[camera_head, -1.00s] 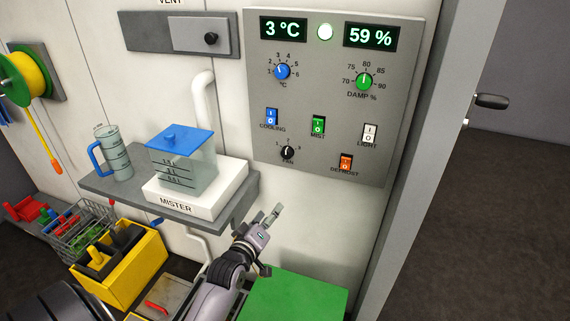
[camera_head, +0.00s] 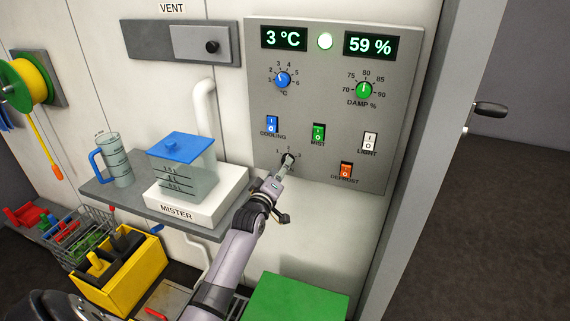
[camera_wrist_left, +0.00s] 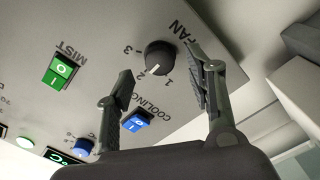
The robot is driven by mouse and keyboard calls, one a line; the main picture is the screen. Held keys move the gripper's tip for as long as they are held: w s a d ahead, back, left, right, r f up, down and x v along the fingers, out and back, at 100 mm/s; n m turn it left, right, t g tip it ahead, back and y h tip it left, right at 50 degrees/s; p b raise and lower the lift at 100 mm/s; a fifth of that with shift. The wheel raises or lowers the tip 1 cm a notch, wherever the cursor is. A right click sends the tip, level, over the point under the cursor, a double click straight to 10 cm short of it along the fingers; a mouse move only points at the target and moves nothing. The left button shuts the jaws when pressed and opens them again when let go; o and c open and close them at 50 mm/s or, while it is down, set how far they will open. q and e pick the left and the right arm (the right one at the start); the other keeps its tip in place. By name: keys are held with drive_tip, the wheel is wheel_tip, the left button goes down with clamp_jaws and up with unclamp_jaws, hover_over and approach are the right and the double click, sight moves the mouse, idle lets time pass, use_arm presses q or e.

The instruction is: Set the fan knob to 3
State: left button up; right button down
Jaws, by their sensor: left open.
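The fan knob (camera_wrist_left: 160,57) is small, round and black with a white pointer mark. It sits at the lower left of the grey control panel (camera_head: 395,100), with 1, 2 and 3 printed around it in the head view. In the wrist view, which is upside down, its pointer is on the side of the 1 and 2, away from the 3. My left gripper (camera_head: 287,168) is at the knob and partly hides it in the head view. Its fingers (camera_wrist_left: 158,68) are open, one on each side of the knob; contact cannot be told. My right gripper is not in view.
Cooling (camera_head: 272,124), mist (camera_head: 318,132) and defrost (camera_head: 345,170) switches are near the knob. The blue temperature knob (camera_head: 283,80) is above. A mister with a blue-lidded tank (camera_head: 187,146) stands left of my arm. A green surface (camera_head: 298,298) lies below.

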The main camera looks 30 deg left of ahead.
use_arm(q)
drive_tip(key=shift+x, duration=1.65)
drive_tip(key=shift+c, duration=0.3)
drive_tip(key=c, duration=1.1)
